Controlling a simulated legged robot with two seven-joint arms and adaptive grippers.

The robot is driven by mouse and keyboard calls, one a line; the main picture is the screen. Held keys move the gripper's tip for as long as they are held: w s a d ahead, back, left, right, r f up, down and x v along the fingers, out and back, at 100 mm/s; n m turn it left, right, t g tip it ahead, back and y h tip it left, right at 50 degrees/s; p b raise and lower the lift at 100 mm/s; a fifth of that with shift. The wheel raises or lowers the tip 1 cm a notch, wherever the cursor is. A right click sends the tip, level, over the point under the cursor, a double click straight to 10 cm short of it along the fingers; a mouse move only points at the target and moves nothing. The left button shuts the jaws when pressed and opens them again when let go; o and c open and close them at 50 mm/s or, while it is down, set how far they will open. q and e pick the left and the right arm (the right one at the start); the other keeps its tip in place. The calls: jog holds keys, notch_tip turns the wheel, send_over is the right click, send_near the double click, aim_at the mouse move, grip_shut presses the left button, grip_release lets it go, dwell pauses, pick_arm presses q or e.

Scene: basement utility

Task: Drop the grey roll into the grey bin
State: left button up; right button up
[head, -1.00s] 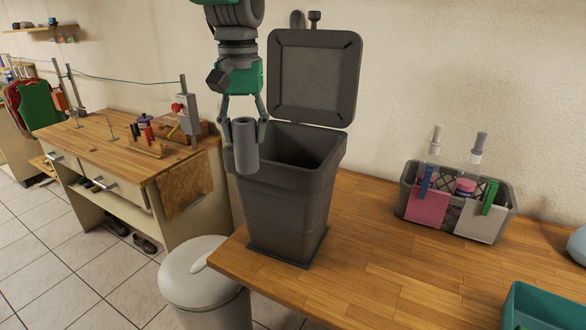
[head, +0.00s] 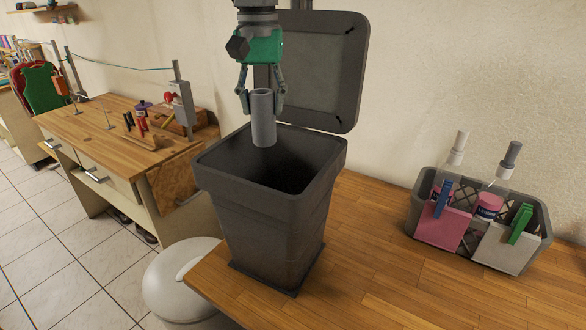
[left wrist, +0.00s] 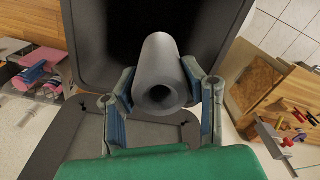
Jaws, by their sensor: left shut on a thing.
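The grey roll (head: 263,120) is a hollow tube held upright by my left gripper (head: 262,102), which comes down from the top of the head view. The gripper is shut on the roll, with one finger on each side. The roll also shows in the left wrist view (left wrist: 161,75), between the fingers (left wrist: 165,92). The grey bin (head: 272,215) stands on the wooden counter with its lid (head: 325,75) raised at the back. The roll's lower end appears over the bin's opening, near its back rim. The bin's floor is dark. My right gripper is not in view.
A grey caddy (head: 412,212) with bottles and cloths stands on the counter (head: 375,285) to the right. A white lidded pail (head: 175,285) is on the floor, left of the counter. A wooden workbench (head: 90,125) stands further left.

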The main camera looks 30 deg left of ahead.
aim_at(263, 132)
pick_arm(q)
jog(key=shift+w+f, duration=0.25)
jog(key=shift+w, duration=0.05)
jog(key=shift+s+f, duration=0.1)
jog(key=shift+f, duration=0.1)
jog(key=shift+s+f, duration=0.45)
jog(key=shift+f, duration=0.15)
jog(key=shift+s+f, duration=0.4)
jog(key=shift+f, duration=0.2)
jog(key=shift+w+f, duration=0.2)
jog(key=shift+f, duration=0.3)
jog(key=shift+w+f, duration=0.2)
jog(key=shift+f, duration=0.25)
jog(key=shift+w+f, duration=0.2)
jog(key=shift+f, duration=0.1)
jog(key=shift+s+r, duration=0.1)
jog(key=shift+s, duration=0.15)
jog(key=o, duration=1.2)
jog(key=shift+o, duration=0.2)
jog(key=shift+w, duration=0.1)
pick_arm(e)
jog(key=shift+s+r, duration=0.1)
